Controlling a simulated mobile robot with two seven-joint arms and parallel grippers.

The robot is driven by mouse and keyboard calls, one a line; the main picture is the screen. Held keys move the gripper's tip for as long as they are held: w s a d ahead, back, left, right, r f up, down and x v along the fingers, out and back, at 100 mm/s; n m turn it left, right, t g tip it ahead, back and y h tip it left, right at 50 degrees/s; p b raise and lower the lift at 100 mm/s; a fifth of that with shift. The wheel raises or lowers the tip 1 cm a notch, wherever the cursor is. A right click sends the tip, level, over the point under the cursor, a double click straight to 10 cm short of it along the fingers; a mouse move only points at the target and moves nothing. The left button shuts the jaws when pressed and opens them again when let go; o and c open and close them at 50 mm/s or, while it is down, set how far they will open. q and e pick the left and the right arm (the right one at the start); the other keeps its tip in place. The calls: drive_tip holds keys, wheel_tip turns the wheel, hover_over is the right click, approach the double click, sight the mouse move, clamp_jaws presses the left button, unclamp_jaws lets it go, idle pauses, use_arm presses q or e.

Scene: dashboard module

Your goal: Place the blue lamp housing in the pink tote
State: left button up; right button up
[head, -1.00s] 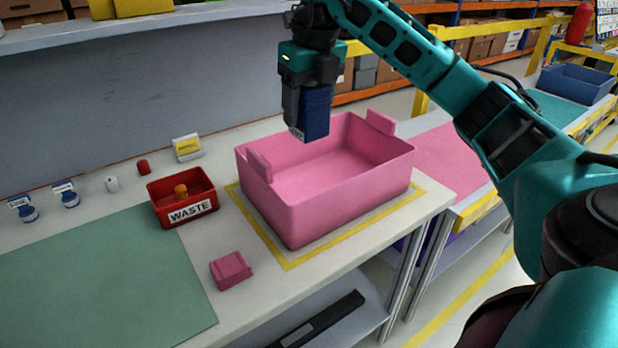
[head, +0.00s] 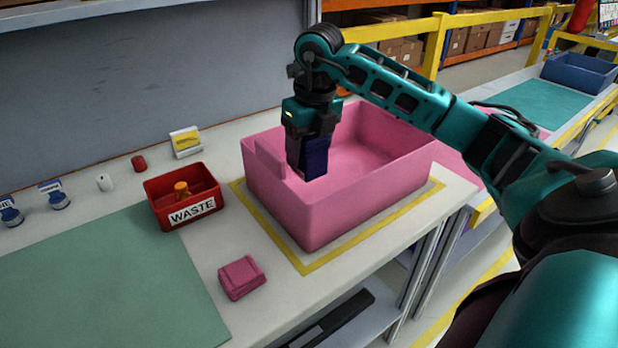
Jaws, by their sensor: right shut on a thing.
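The pink tote (head: 370,205) stands on the table inside a yellow taped outline. My right gripper (head: 310,160) points down over the left part of the tote and is shut on the blue lamp housing (head: 316,160). The housing is dark blue and boxy, partly covered by the gripper fingers. Its lower end is below the level of the tote's rim, inside the opening. I cannot tell whether it touches the tote floor. My left gripper is not in view.
A red waste bin (head: 190,212) with an orange item in it stands left of the tote. A small pink block (head: 242,277) lies in front. A yellow-and-white sign (head: 186,141) stands behind the bin. A green mat (head: 110,285) is bare at the left.

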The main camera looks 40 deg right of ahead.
sight(308, 175)
wheel_tip(308, 175, down, 2)
drive_tip(key=shift+f, duration=0.2)
drive_tip(key=shift+f+b, duration=0.3)
drive_tip(key=shift+f, duration=1.6)
drive_tip(key=shift+f, duration=0.2)
drive_tip(key=o, duration=1.1)
drive_tip(key=shift+r, duration=0.1)
drive_tip(key=shift+o, duration=0.2)
